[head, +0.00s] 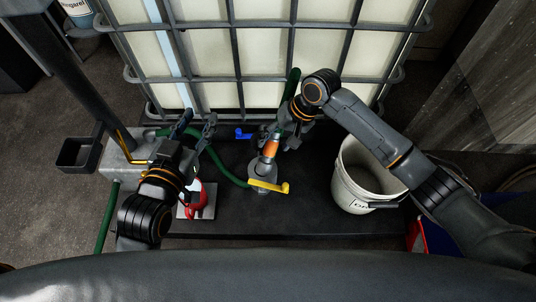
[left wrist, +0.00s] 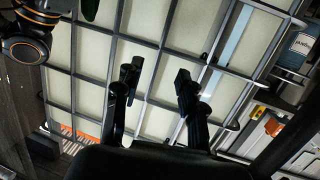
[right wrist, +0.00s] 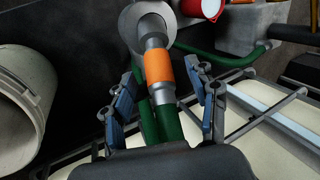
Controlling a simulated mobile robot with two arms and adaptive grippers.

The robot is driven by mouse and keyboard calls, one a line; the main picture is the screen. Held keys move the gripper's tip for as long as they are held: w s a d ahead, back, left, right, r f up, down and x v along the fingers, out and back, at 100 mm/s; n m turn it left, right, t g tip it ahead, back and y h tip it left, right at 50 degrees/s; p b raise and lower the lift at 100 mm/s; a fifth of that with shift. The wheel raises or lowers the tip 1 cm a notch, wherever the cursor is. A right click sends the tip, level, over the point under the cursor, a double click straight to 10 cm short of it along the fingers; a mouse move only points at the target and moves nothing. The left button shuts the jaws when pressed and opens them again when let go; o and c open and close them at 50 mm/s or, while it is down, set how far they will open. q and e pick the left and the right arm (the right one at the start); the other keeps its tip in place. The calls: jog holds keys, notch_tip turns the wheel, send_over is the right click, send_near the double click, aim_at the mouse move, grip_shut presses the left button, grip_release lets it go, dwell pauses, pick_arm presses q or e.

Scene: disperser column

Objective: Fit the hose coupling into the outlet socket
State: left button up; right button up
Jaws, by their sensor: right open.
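The hose coupling (head: 269,148) has an orange band and metal ends, with a green hose behind it. Its front end meets the grey outlet socket (head: 263,172), which has a yellow lever; in the right wrist view the nose of the coupling (right wrist: 160,68) reaches the socket's round mouth (right wrist: 139,16). I cannot tell how deep it sits. My right gripper (right wrist: 167,98) is open, its fingers apart on both sides of the coupling and hose, with visible gaps. My left gripper (head: 196,126) is open and empty, left of the coupling; it also shows in the left wrist view (left wrist: 158,82).
A caged white tank (head: 262,54) stands behind. A white bucket (head: 362,176) is to the right on the dark platform (head: 300,200). A red object (head: 195,197) on a pale plate and a grey metal box (head: 118,162) are at left. A blue lever (head: 243,134) is near the coupling.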

aim_at(270, 148)
jog(key=b+x, duration=0.2)
jog(key=x, duration=0.2)
jog(key=shift+w+d+f, duration=0.1)
jog(key=shift+w+d, duration=0.05)
jog(key=shift+f, duration=0.15)
pick_arm(q)
notch_tip(270, 148, up, 10)
jog(key=d+t+h, duration=0.1)
jog(key=t+h, duration=0.1)
jog(key=t, duration=0.4)
jog(key=shift+s+d+r, duration=0.15)
jog(key=shift+s+d, duration=0.05)
jog(key=shift+s, duration=0.05)
pick_arm(e)
jog(key=shift+c, duration=0.4)
jog(key=c, duration=1.1)
grip_shut()
